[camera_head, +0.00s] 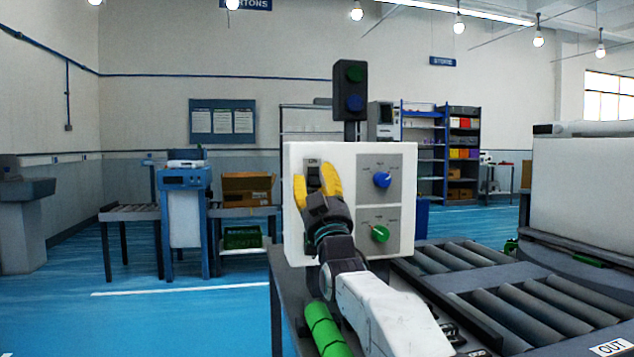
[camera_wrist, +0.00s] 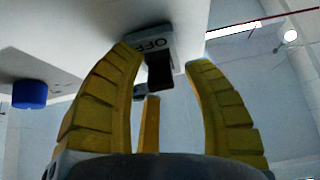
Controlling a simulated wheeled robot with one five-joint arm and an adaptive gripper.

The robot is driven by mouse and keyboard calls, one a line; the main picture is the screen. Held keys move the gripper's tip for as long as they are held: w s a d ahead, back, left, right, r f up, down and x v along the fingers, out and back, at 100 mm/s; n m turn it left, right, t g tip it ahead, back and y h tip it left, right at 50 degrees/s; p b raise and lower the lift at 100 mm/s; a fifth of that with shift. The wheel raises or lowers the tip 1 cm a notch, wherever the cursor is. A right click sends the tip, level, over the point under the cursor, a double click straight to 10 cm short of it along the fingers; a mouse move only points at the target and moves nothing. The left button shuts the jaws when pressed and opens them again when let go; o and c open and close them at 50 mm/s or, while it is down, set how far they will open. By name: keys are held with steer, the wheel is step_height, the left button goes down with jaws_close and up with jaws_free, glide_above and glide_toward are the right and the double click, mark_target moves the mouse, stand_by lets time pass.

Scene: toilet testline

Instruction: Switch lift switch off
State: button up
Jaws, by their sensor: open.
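In the wrist view, the switch (camera_wrist: 160,74) shows a dark lever beside an "OFF" label, between the spread fingertips of my gripper (camera_wrist: 163,60). The gripper is open and holds nothing. Whether a finger touches the lever cannot be told.
A blue knob (camera_head: 382,180) and a green knob (camera_head: 380,233) sit on the box's right panel. A signal post (camera_head: 350,90) rises above the box. Roller conveyors (camera_head: 480,265) stand right of it. Blue floor (camera_head: 180,320) is free at left.

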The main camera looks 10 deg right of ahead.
steer(key=shift+r+p, duration=0.1)
steer(key=shift+p, duration=0.2)
steer(key=r+g+p, duration=0.1)
steer(key=p, duration=0.2)
steer(key=shift+a+g+p, duration=0.1)
steer(key=shift+g+p, duration=0.3)
steer(key=g+p, duration=0.2)
steer(key=p, duration=0.4)
steer(key=shift+r+p, duration=0.2)
steer(key=shift+p, duration=0.1)
steer(key=g+p, duration=0.1)
steer(key=p, duration=0.3)
steer(key=shift+r+g, duration=0.15)
steer(key=shift+g, duration=0.25)
